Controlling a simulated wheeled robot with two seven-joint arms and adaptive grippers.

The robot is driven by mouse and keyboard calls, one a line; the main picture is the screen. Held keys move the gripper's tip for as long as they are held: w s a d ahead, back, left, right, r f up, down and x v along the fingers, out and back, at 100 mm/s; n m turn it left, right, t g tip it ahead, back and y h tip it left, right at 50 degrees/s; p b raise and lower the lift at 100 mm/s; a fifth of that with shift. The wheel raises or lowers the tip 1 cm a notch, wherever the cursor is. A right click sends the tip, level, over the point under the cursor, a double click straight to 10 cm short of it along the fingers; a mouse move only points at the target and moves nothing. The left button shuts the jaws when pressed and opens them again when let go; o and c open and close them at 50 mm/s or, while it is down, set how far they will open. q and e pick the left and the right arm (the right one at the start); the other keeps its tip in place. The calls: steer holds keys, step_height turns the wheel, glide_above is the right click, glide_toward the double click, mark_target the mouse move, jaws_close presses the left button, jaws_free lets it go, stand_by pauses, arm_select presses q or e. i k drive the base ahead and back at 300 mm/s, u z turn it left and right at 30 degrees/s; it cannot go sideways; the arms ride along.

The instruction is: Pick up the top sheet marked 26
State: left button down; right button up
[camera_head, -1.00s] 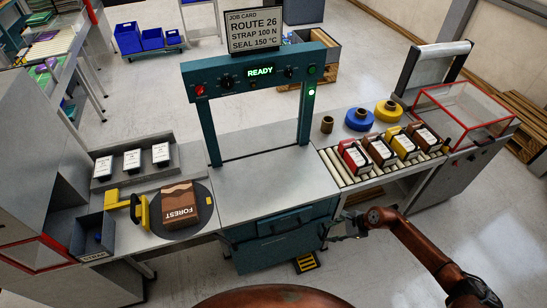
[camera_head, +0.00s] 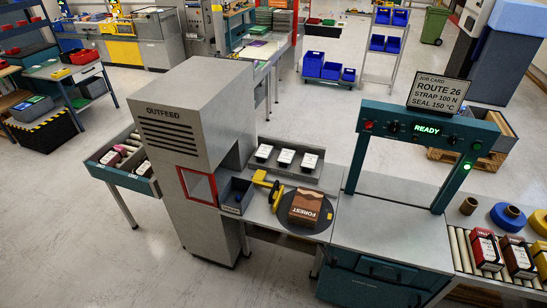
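Three stacks of white sheets with dark lower parts stand in a grey holder (camera_head: 278,170): a left stack (camera_head: 264,152), a middle stack (camera_head: 285,157) and a right stack (camera_head: 308,161). Their print is too small to read, so I cannot tell which is marked 26. The job card (camera_head: 440,90) above the teal frame reads ROUTE 26, STRAP 100 N, SEAL 150 °C. Neither of my grippers is in view.
A brown FOREST package (camera_head: 305,207) sits on a dark round plate (camera_head: 284,217) in front of the holder. A yellow tool (camera_head: 268,186) and a small grey bin (camera_head: 236,199) are left of it. The grey OUTFEED cabinet (camera_head: 190,130) stands further left. The teal frame (camera_head: 420,122) shows READY.

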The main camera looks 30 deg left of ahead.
mark_target(286, 156)
steer(key=u, duration=0.75)
steer(key=i, duration=0.85)
steer(key=u, duration=1.05)
steer(key=i, duration=1.45)
steer(key=z, duration=0.1)
